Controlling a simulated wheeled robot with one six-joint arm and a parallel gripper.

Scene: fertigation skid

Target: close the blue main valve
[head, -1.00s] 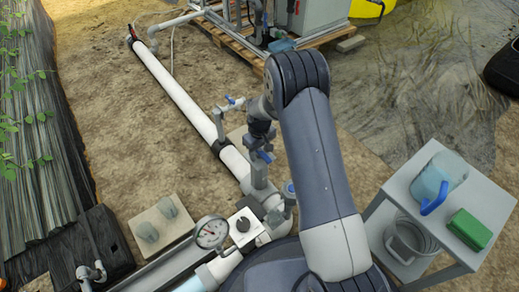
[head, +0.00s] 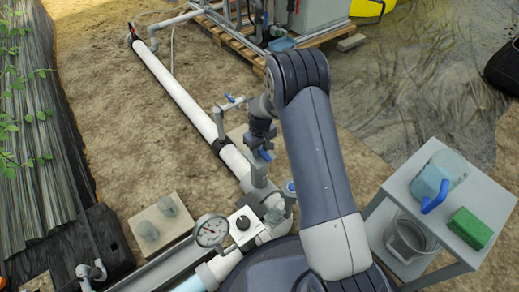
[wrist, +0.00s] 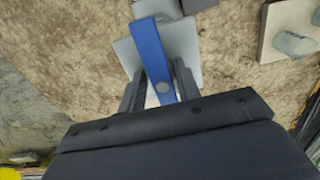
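A blue valve lever (head: 264,155) shows just below my gripper (head: 259,141) in the head view, at the top of a grey valve body (head: 260,175) on the main pipe. In the wrist view the blue lever (wrist: 150,48) runs between the two fingers of my gripper (wrist: 160,75), with a grey round pivot near its lower end. The fingers straddle the lever closely. Whether they press on it cannot be told. A light grey block shows behind the lever in the wrist view. My arm hides part of the pipework to the right.
A second blue-handled valve (head: 233,99) stands on a side riser, close left of my gripper. A pressure gauge (head: 211,230) stands nearer me. Open soil lies left of the pipe.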

